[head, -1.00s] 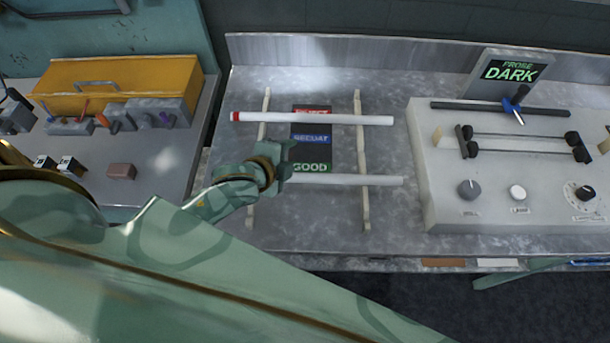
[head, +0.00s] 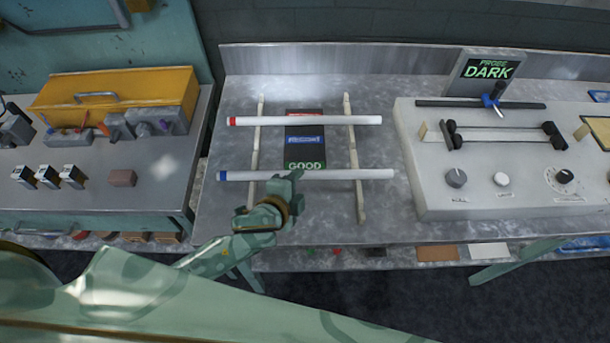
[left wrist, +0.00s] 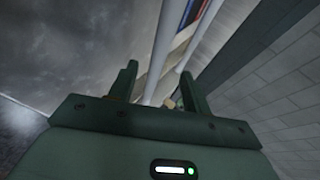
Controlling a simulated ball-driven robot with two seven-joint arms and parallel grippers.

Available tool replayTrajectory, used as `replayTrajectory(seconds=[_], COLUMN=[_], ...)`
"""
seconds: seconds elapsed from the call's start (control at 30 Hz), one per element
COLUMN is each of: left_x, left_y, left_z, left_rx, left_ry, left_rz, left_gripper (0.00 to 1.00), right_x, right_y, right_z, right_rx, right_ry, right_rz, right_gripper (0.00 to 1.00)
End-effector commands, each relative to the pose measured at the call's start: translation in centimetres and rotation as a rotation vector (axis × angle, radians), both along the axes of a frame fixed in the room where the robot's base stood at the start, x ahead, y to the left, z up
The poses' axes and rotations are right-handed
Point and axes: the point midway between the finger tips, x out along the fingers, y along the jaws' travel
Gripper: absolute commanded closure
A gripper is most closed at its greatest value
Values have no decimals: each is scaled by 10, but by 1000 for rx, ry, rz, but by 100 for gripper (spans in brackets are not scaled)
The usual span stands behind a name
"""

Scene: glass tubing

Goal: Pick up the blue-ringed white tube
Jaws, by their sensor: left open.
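The blue-ringed white tube (head: 340,174) lies level across two pale rails, its blue ring at the left end. My left gripper (head: 284,186) is open at the near side of this tube, its tips overlapping the tube's middle in the head view. I cannot tell whether they touch it. In the left wrist view the open fingers (left wrist: 157,88) stand apart, with a white tube (left wrist: 161,48) running away beyond the gap; no ring shows there. My right gripper is not in view.
A red-ringed white tube (head: 310,121) lies parallel farther back on the same rails (head: 354,150). A dark label board (head: 304,152) lies between the rails. A grey console (head: 440,190) with knobs and a "DARK" sign (head: 487,69) stands right. A yellow toolbox (head: 120,87) stands left.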

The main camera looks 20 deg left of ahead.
Motion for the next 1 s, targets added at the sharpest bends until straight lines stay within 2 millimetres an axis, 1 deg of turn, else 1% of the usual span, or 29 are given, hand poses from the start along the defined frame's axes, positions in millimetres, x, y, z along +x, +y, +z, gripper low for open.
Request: replayTrajectory(seconds=[0.13,0.3,0.4,0.5,0.67,0.77,0.8,0.83,0.87,1.0], left_x=[10,34,43,46,46,46,46,46,46,46], left_y=[-1,-4,-6,-7,-7,-7,-7,-7,-7,-7], left_z=[-7,-24,-30,-31,-30,-30,-30,-30,-30,-30], left_rx=[0,2,1,0,0,0,0,1,1,1], left_ry=[0,0,0,1,1,1,1,1,1,1], left_rz=[0,-1,-1,-2,-2,-2,-2,-1,-1,-1], left_gripper=[51,51,51,51,51,76,87,96,100,100], right_x=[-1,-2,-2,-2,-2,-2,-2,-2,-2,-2], right_y=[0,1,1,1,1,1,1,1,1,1], right_z=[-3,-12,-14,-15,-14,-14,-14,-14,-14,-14], right_rx=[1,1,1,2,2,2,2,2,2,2], right_ry=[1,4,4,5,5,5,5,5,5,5], right_rz=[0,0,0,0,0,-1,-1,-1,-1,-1], right_gripper=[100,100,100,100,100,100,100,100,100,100])
